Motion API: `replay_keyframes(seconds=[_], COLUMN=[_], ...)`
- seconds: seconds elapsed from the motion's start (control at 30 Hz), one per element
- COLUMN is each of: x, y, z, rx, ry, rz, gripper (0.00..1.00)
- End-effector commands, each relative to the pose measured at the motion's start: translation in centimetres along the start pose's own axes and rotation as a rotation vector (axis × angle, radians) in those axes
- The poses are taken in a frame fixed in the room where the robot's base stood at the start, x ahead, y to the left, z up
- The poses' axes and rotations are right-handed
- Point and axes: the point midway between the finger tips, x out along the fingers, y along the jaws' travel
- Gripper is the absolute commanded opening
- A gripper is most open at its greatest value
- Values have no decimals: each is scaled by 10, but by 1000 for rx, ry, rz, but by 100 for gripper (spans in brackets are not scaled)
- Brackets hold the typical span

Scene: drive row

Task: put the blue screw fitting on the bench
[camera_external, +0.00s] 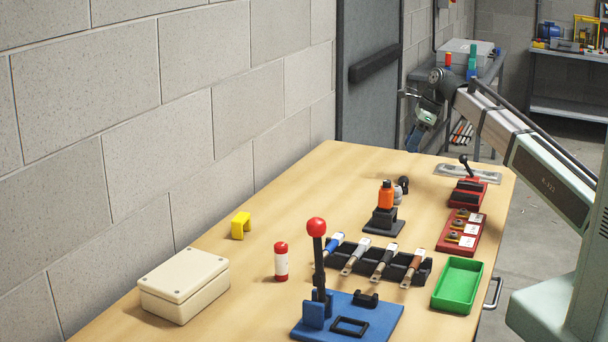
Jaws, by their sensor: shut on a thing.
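My gripper (420,124) is at the far end of the bench (270,205), near its back edge in the picture. It is shut on a small dark bluish piece (413,138), which looks like the blue screw fitting. The piece is small and partly hidden by the gripper, so its shape and tilt are hard to tell. It appears to be above the bench top, but I cannot tell the exact height or whether it touches.
A cream box (184,285) stands front left. The far left bench top is clear.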

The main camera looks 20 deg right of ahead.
Motion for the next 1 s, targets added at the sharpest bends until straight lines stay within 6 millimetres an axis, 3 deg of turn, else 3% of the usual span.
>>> replay_keyframes(seconds=[0.23,0.53,1.0], x=[10,50,88], y=[-1,0,0], z=[-3,-20,-35], rx=[53,52,51], ry=[-2,-2,-2], rz=[-4,-3,-4], gripper=[4,4,4])
